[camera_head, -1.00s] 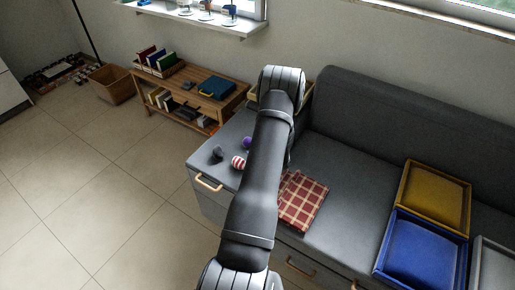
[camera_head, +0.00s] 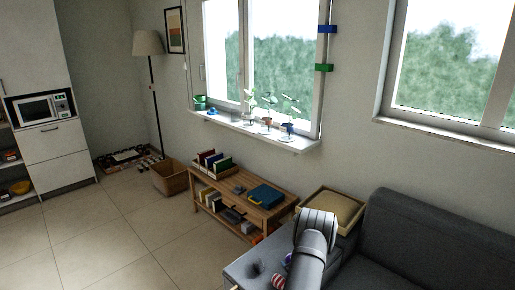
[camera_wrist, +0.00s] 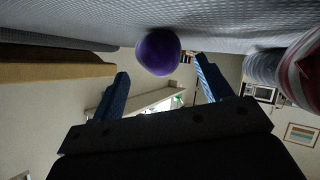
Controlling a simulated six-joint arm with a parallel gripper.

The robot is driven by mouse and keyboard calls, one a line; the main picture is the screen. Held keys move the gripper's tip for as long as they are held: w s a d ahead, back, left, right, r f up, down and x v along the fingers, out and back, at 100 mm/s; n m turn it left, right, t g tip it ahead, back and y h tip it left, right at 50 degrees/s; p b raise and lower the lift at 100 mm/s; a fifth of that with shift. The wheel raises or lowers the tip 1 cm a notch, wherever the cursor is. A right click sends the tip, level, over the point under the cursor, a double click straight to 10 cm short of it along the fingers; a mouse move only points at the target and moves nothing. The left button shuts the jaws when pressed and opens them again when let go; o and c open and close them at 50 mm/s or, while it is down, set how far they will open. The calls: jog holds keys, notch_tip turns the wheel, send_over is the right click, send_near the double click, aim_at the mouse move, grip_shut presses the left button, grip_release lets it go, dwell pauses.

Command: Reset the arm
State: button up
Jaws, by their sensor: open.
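My gripper (camera_wrist: 161,70) is open in the wrist view, with its two blue fingers apart and nothing held between them. A purple ball (camera_wrist: 158,51) shows just beyond the fingertips, close to the grey seat fabric (camera_wrist: 80,18). In the head view, the bent upper part of my arm stands over the grey seat near the bottom, and my gripper is hidden there. The purple ball (camera_head: 288,260) is partly hidden beside my arm. A red-and-white striped object (camera_head: 279,281) is at the bottom edge, and also at the right of the wrist view (camera_wrist: 302,75).
A dark object (camera_head: 257,267) lies on the seat's left end. A beige-cushioned tray (camera_head: 310,197) stands behind my arm. A wooden bench (camera_head: 222,189) carries books and a blue case (camera_head: 265,195). Potted plants stand on the windowsill (camera_head: 240,127). Floor at left is open.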

jog(key=shift+x, duration=0.8)
jog(key=shift+r, duration=1.25)
jog(key=shift+f, duration=0.1)
